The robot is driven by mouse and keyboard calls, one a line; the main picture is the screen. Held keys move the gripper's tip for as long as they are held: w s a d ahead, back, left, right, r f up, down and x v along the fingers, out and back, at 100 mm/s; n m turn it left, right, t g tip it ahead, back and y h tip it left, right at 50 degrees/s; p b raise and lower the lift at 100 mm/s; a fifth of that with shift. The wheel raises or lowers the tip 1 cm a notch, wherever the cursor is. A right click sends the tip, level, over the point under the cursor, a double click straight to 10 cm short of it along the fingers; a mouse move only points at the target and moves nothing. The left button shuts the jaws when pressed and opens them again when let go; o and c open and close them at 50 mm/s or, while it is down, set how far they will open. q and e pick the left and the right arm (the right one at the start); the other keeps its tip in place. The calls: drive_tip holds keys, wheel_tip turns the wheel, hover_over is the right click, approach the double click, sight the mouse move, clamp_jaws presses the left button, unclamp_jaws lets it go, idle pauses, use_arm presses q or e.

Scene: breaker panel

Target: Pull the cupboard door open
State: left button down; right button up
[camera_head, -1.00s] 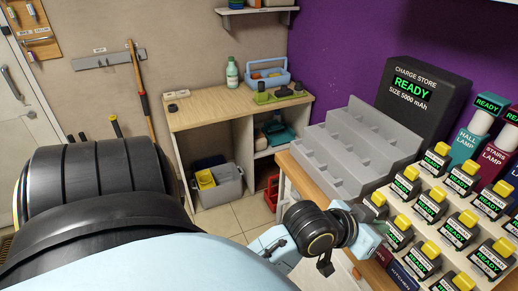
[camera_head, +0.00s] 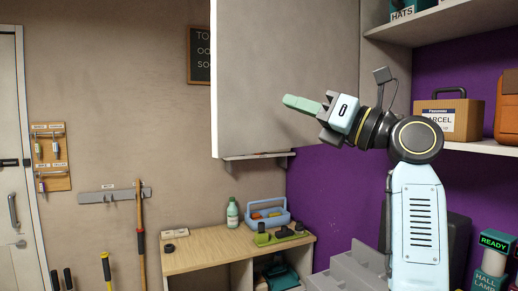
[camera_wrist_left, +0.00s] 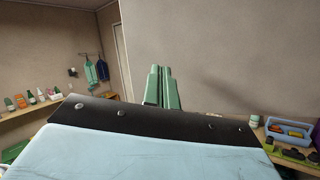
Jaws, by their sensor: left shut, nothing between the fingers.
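The cupboard door (camera_head: 280,75) is a large grey panel with a pale left edge, at the top middle of the head view. It stands swung out from the cupboard, whose open shelves (camera_head: 455,25) show to its right. My left gripper (camera_head: 290,102) is in front of the door's face in that view, pointing left. Its green fingers are together and hold nothing. The closed fingers also show in the left wrist view (camera_wrist_left: 162,88). I cannot tell whether they touch the door. I see no handle on the door. My right gripper is not in view.
The shelves hold a HATS box (camera_head: 408,10), a parcel case (camera_head: 450,115) and an orange case (camera_head: 507,105). Below is a wooden workbench (camera_head: 205,252) with a blue caddy (camera_head: 267,218) and a bottle (camera_head: 232,213). A small wall shelf (camera_head: 258,156) sits under the door.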

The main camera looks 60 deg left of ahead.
sight(258, 147)
use_arm(q)
drive_tip(key=s+d+f+n+t+h, duration=0.1)
drive_tip(key=d+t+h, duration=0.3)
drive_tip(key=t+h, duration=0.5)
drive_tip(key=shift+g+h, duration=0.5)
drive_tip(key=shift+g, duration=0.1)
drive_tip(key=shift+s+a+r+p+x, duration=0.1)
drive_tip(key=shift+a+r+p+x, duration=0.25)
drive_tip(key=shift+x, duration=1.85)
drive_tip(key=shift+s+a+r+p+x, duration=0.1)
drive_tip(key=shift+a+r+p+x, duration=0.2)
drive_tip(key=shift+x, duration=1.95)
drive_tip(key=shift+s+a+r+p+x, duration=0.1)
drive_tip(key=shift+a+r+p+x, duration=0.25)
drive_tip(key=shift+x, duration=1.85)
